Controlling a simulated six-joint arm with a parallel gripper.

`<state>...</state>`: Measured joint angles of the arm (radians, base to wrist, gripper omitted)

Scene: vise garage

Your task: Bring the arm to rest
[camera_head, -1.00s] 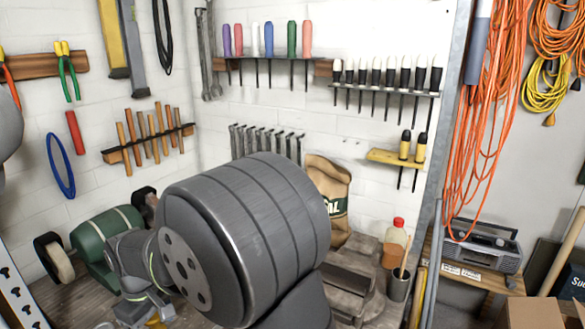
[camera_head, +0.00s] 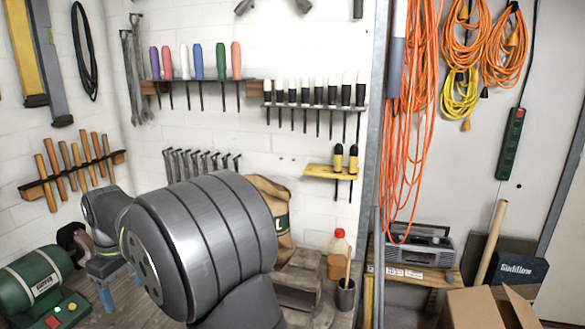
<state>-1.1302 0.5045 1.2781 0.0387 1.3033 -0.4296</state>
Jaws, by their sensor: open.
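My grey arm (camera_head: 205,245) fills the lower middle of the view. Its big rounded link hides part of the workbench. My gripper (camera_head: 119,289) hangs at the lower left of that link, beside the green bench grinder (camera_head: 40,285). Its bluish fingers show apart, with nothing seen between them. I cannot tell how far the fingertips are above the bench.
Screwdriver racks (camera_head: 205,82) and a row of wrenches hang on the white wall. Behind my arm stand a paper sack (camera_head: 272,195), a red-capped bottle (camera_head: 339,243) and a grey cup (camera_head: 346,294). A radio (camera_head: 418,245) and an open cardboard box (camera_head: 470,308) are at right.

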